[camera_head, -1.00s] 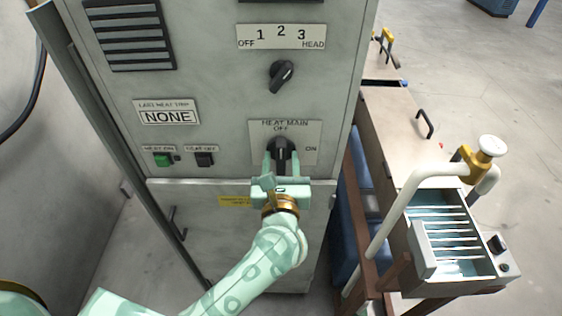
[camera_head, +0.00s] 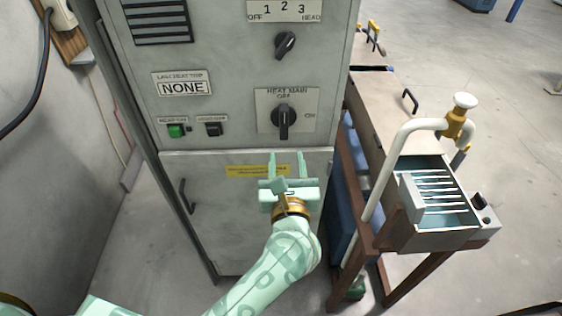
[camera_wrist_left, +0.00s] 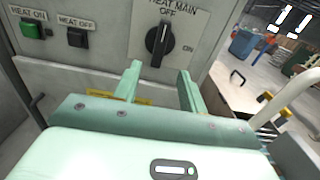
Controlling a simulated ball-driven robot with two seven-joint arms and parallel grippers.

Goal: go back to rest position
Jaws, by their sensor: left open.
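My left gripper (camera_head: 286,163) is open and empty. In the head view it is in front of the grey cabinet (camera_head: 245,180), just below the black HEAT MAIN knob (camera_head: 284,121). Its fingers are apart from the knob. The knob's pointer stands upright toward OFF. The left wrist view shows the same knob (camera_wrist_left: 158,40) beyond the two spread fingers (camera_wrist_left: 158,85). My right gripper is in neither view.
Left of the knob are a green HEAT ON button (camera_head: 176,130) and a black HEAT OFF button (camera_head: 213,129). A bench (camera_head: 383,110) with a small slatted tank (camera_head: 440,238) and a white pipe stands at the right. Grey floor is open beyond it.

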